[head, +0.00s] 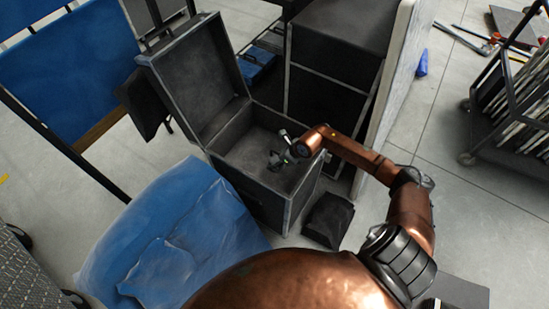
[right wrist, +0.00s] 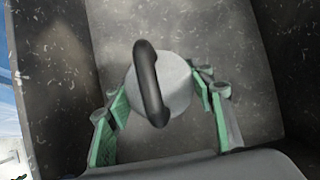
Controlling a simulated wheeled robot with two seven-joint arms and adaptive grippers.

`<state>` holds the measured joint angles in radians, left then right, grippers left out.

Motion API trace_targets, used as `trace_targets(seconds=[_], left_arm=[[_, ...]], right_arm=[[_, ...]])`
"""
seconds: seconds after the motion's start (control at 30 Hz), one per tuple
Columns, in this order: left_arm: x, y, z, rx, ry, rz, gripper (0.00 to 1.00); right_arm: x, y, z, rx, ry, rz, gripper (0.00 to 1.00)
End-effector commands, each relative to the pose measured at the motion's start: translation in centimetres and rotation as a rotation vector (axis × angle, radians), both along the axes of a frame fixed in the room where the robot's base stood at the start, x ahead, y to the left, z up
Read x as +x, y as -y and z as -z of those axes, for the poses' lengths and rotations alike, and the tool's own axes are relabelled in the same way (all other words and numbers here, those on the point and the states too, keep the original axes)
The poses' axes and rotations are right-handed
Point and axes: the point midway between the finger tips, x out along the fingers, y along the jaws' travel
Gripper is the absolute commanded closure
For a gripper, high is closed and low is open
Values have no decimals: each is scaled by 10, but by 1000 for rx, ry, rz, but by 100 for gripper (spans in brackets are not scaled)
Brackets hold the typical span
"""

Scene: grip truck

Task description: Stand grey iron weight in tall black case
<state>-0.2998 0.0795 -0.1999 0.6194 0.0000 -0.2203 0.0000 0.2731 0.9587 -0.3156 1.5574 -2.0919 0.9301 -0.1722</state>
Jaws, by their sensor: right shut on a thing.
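The tall black case (head: 250,201) stands on the floor with its lid (head: 196,78) swung open at the back. My right gripper (head: 279,159) reaches over its open top from the right. In the right wrist view, the gripper's green fingers (right wrist: 161,92) are on either side of the grey iron weight (right wrist: 181,88) and shut on it. The weight's black loop handle (right wrist: 148,80) faces the camera. Dark, scuffed case walls (right wrist: 52,55) show around and behind the weight. I cannot tell whether its base touches the case floor. My left gripper is not in view.
A blue plastic-wrapped bundle (head: 180,235) lies left of the case. A black bag (head: 328,220) sits at its right foot. Large black cases (head: 335,70) and a pale panel (head: 400,85) stand behind. A rack cart (head: 510,100) is far right.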

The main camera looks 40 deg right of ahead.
Motion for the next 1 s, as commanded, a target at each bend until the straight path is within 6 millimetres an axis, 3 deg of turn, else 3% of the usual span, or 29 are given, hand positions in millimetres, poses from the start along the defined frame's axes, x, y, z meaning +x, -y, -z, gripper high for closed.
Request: trace_targets(seconds=[0.27,0.57,0.93,0.97,1.0], left_arm=[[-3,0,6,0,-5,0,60],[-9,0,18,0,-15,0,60],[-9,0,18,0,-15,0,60],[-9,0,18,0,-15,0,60],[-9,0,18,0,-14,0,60]], right_arm=[[4,-1,18,3,9,-1,100],[3,-1,58,5,8,0,100],[4,-1,60,2,10,-1,100],[0,0,65,0,0,-1,50],[0,0,64,0,0,-1,47]])
